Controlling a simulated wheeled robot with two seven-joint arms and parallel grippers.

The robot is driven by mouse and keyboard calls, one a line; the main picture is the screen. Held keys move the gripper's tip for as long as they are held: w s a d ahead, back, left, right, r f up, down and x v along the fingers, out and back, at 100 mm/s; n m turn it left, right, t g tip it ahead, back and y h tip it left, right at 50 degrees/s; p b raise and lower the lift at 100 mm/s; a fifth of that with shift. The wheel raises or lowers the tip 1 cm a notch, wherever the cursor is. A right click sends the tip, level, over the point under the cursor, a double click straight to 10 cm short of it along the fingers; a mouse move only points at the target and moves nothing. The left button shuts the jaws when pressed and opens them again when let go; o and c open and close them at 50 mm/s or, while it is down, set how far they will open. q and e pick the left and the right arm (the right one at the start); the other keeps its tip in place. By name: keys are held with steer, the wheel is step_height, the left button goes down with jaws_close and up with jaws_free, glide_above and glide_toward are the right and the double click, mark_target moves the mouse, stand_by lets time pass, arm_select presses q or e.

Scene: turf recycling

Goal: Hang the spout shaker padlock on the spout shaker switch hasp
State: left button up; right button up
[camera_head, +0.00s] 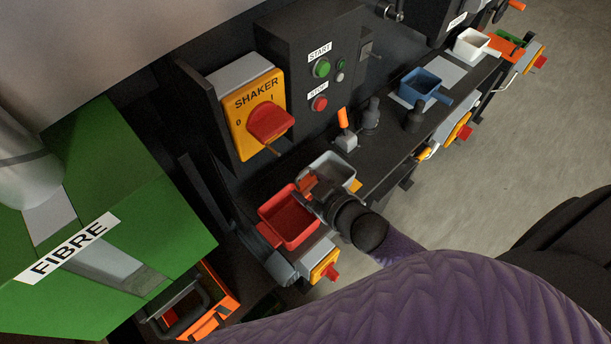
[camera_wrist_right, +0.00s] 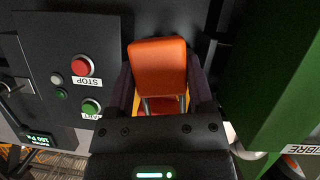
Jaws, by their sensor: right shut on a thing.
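The orange padlock (camera_wrist_right: 158,68) is between the two dark fingers of my right gripper (camera_wrist_right: 160,95) in the right wrist view, with part of its metal shackle showing below the body. In the head view my right gripper (camera_head: 316,197) is shut on the padlock, a small orange patch (camera_head: 307,183) at the fingertips, above the red and grey bins. The shaker switch (camera_head: 243,134) is a yellow plate with a red handle (camera_head: 270,122), up and left of the gripper and apart from it. Its hasp is not clearly distinguishable. My left gripper is not in view.
A red bin (camera_head: 290,221) and a grey bin (camera_head: 333,168) sit under my right gripper. A black panel with green START (camera_head: 321,67) and red STOP (camera_head: 319,103) buttons stands right of the switch. An orange-topped grey piece (camera_head: 346,142) stands on the ledge. A green FIBRE container (camera_head: 110,160) is left.

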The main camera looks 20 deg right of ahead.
steer(key=shift+a+f, duration=0.1)
steer(key=shift+a, duration=0.05)
steer(key=shift+d, duration=0.25)
steer(key=shift+w+d+f, duration=0.1)
steer(key=shift+w+d, duration=0.05)
steer(key=shift+w, duration=0.1)
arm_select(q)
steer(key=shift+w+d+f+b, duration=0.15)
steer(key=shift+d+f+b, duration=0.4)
arm_select(e)
steer(key=w, duration=0.1)
steer(key=w+a, duration=0.1)
steer(key=w, duration=0.1)
steer(key=shift+w+a+f, duration=0.15)
steer(key=shift+w+f, duration=0.05)
steer(key=shift+w, duration=0.1)
steer(key=shift+w, duration=0.15)
